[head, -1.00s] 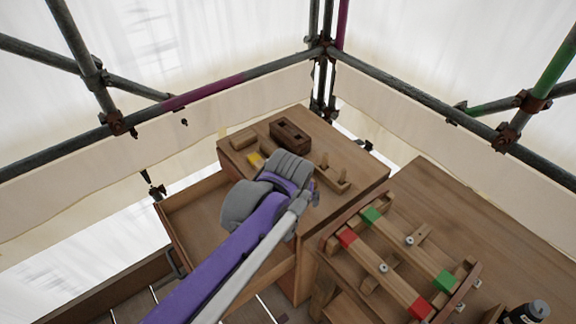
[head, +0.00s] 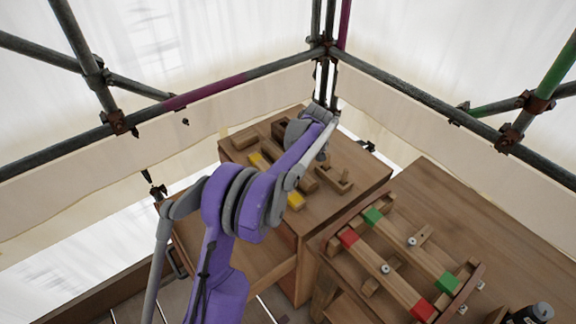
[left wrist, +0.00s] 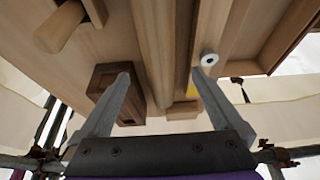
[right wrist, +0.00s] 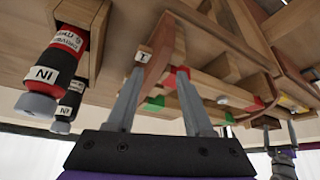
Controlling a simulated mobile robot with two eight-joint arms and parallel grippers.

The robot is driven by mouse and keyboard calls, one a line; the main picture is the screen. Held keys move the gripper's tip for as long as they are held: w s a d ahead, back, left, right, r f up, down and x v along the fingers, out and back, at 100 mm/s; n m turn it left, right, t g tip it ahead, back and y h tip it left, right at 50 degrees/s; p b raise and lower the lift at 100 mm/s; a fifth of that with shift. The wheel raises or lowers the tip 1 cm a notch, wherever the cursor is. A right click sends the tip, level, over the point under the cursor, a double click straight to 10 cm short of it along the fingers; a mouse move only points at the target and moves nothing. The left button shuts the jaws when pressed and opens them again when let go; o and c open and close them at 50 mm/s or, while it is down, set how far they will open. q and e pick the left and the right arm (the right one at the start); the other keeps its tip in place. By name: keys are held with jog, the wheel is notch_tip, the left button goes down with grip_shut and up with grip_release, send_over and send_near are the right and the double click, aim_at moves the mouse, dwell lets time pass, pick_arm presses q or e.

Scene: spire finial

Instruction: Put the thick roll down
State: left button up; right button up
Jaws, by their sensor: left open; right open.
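My left gripper (left wrist: 163,80) is open over the cabinet top (head: 345,155). Between and beyond its fingers, long brown rounded pieces (left wrist: 182,45) lie in the left wrist view, touching or nearly touching each other. I cannot tell surely which is the thick roll. In the head view my left arm hides much of them and the fingertips. A yellow strip (head: 295,199) shows beside them.
A dark slotted block (left wrist: 105,80) stands beside the left gripper. A pegged wooden piece (head: 335,180) lies to the right on the cabinet. An open drawer (head: 185,235) is at left. A bench rack with red and green blocks (head: 372,215) and labelled bottles (right wrist: 60,62) are at right.

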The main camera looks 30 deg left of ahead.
pick_arm(q)
jog(key=x, duration=0.8)
jog(key=shift+w+a+f+p, duration=0.1)
jog(key=shift+w+p, duration=0.1)
jog(key=shift+p, duration=0.1)
jog(key=shift+s, duration=0.1)
jog(key=shift+c, duration=1.1)
grip_shut()
